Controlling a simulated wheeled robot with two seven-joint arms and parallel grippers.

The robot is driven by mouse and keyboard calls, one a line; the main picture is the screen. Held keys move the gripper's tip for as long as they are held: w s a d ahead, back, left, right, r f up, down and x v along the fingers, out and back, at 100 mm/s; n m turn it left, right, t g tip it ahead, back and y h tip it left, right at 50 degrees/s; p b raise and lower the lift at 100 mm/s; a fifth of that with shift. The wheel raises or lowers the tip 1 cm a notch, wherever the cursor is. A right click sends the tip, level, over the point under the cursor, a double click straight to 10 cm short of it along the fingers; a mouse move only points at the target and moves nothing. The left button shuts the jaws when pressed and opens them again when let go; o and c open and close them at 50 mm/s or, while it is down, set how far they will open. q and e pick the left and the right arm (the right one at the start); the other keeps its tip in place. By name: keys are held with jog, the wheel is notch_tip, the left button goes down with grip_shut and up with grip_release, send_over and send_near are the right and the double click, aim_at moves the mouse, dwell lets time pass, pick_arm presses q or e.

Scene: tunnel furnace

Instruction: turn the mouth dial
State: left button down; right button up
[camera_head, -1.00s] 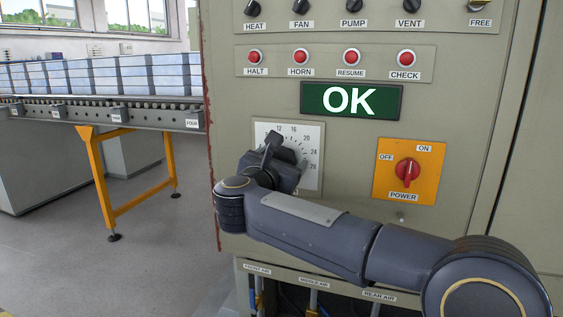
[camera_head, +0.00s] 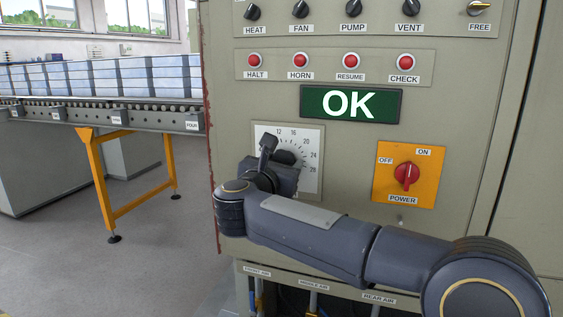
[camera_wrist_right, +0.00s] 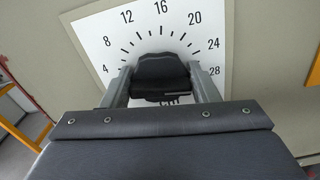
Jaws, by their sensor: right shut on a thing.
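The mouth dial is a black knob on a white square plate (camera_head: 312,140) with a printed scale, on the grey panel. In the right wrist view the dial (camera_wrist_right: 160,72) sits between the two grey fingers of my right gripper (camera_wrist_right: 162,84), which is shut on it. Numbers from 4 to 28 show around it on the plate (camera_wrist_right: 110,30). Lettering below the knob is partly hidden, and I cannot make out a pointer mark. In the head view my right gripper (camera_head: 277,153) covers the plate's lower left. My left gripper is not in view.
Above are a green OK display (camera_head: 350,103), several red buttons (camera_head: 300,61) and a row of black knobs (camera_head: 301,10). An orange power switch plate (camera_head: 425,165) is to the right. A roller conveyor (camera_head: 100,115) with stacked blocks stands at left.

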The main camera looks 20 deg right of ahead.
jog(key=n+p, duration=0.2)
jog(key=n, duration=0.2)
jog(key=shift+a+r, duration=0.1)
jog(key=shift+r, duration=0.05)
jog(key=n+p, duration=0.2)
jog(key=n, duration=0.2)
jog(key=shift+w, duration=0.1)
jog(key=n+p, duration=0.3)
jog(key=shift+n, duration=0.3)
jog(key=n+p, duration=0.3)
jog(key=shift+a+n, duration=0.1)
jog(key=shift+n, duration=0.2)
jog(key=n+p, duration=0.3)
jog(key=shift+n, duration=0.4)
jog(key=n+p, duration=0.3)
jog(key=n, duration=0.1)
jog(key=shift+f+p, duration=0.2)
jog(key=shift+p, duration=0.2)
jog(key=n+p, duration=0.2)
jog(key=shift+f+n, duration=0.1)
jog(key=shift+n, duration=0.3)
jog(key=shift+f+n+p, duration=0.2)
jog(key=shift+n+p, duration=0.85)
jog(key=shift+n, duration=0.35)
